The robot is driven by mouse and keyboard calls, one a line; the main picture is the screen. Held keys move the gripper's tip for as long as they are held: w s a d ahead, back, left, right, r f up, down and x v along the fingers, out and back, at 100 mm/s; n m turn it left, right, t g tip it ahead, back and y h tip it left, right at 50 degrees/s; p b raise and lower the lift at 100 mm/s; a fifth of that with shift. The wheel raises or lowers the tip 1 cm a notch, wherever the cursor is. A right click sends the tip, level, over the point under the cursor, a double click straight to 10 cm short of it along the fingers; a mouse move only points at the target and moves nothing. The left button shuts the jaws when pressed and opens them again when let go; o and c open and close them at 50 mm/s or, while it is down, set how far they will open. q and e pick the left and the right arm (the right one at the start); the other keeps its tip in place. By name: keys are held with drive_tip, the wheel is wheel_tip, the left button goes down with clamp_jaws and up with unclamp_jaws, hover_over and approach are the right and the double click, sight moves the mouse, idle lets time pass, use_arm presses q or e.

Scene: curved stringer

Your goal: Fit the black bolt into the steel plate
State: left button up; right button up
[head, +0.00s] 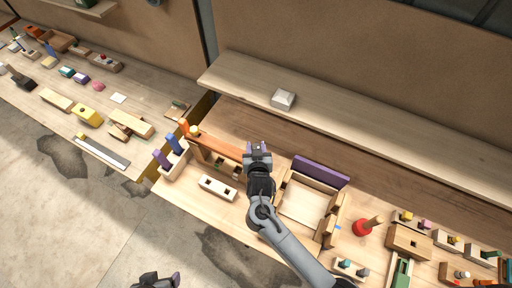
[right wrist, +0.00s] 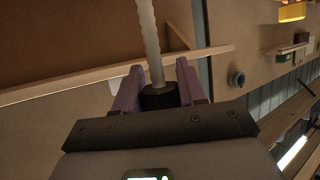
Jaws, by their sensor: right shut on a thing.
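My right gripper (head: 258,152) is above the workbench, near its middle. In the right wrist view its two purplish fingers (right wrist: 158,88) are shut on the black head of the bolt (right wrist: 158,97). The bolt's pale threaded shaft (right wrist: 149,35) points out away from the jaws. In the head view the bolt cannot be made out at the gripper. A pale plate-like block (head: 230,192) with dark holes lies on the bench to the left of and below the gripper; I cannot tell whether it is steel. My left gripper (head: 160,280) shows only partly at the bottom edge.
A wooden tray with a purple wall (head: 320,173) stands right of the gripper. A wooden holder with purple pegs (head: 171,160) stands at the left. A red cone-shaped piece (head: 362,228) and several small blocks are farther right. A raised shelf (head: 350,120) runs behind, bearing a small white box (head: 283,99).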

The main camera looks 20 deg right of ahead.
drive_tip(key=shift+r, duration=0.1)
idle(0.7)
drive_tip(key=shift+p, duration=0.45)
drive_tip(key=shift+f, duration=0.2)
drive_tip(key=shift+f+b, duration=0.75)
drive_tip(key=shift+f, duration=0.2)
drive_tip(key=shift+f+b, duration=0.55)
drive_tip(key=shift+f, duration=0.25)
drive_tip(key=shift+f+b, duration=0.55)
drive_tip(key=shift+f, duration=0.3)
drive_tip(key=shift+f+b, duration=0.35)
drive_tip(key=shift+f, duration=0.2)
drive_tip(key=shift+r, duration=0.15)
